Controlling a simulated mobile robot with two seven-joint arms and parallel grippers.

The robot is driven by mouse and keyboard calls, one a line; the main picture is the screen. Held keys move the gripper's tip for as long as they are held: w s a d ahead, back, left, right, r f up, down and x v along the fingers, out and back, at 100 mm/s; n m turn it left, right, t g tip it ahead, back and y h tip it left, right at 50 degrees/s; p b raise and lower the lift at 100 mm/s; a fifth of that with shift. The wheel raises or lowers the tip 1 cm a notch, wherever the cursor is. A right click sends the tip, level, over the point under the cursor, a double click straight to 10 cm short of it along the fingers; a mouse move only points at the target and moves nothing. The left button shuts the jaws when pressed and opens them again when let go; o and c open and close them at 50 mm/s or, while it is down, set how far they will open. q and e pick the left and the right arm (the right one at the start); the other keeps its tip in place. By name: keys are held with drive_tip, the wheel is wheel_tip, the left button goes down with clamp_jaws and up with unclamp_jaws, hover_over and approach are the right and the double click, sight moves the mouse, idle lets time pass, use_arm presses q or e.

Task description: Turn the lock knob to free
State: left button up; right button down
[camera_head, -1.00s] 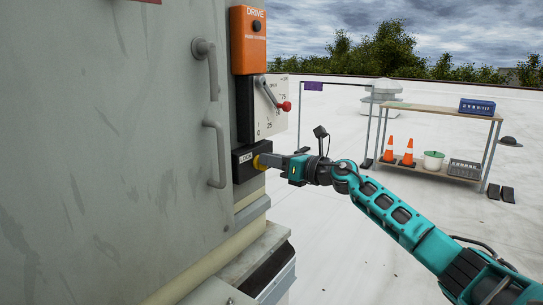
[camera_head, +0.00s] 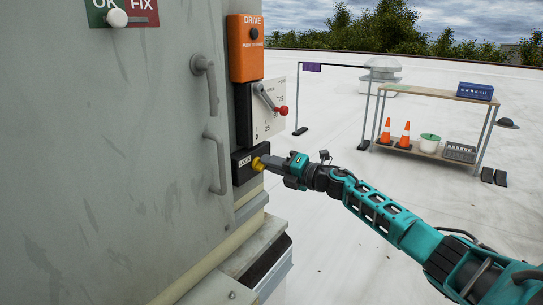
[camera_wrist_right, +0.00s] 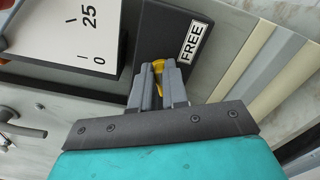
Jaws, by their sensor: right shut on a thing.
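The lock knob (camera_head: 257,164) is yellow and sits on a dark lock box (camera_head: 243,168) low on the cabinet's edge, beside a LOCK label. My right gripper (camera_head: 265,162) reaches it from the right and is shut on it. In the right wrist view, the yellow knob (camera_wrist_right: 159,66) shows between the two grey fingers (camera_wrist_right: 158,88), which hide most of it. A white FREE label (camera_wrist_right: 191,42) is beside the knob there. My left gripper is not in view.
Above the lock box are a dial plate with a red-tipped lever (camera_head: 281,110) and an orange DRIVE box (camera_head: 246,48). Grey handles (camera_head: 216,163) stand out from the cabinet door on the left. A shelf (camera_head: 437,93) with cones stands far back on the open roof.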

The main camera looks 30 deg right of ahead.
drive_tip(key=shift+f+m+p, duration=0.15)
drive_tip(key=shift+m+p, duration=0.6)
drive_tip(key=shift+m, duration=0.6)
drive_tip(key=shift+f+m+p, duration=0.15)
drive_tip(key=shift+m+p, duration=0.6)
drive_tip(key=shift+m, duration=0.6)
drive_tip(key=c, duration=1.1)
unclamp_jaws()
drive_tip(key=shift+c, duration=0.2)
drive_tip(key=shift+d, duration=0.1)
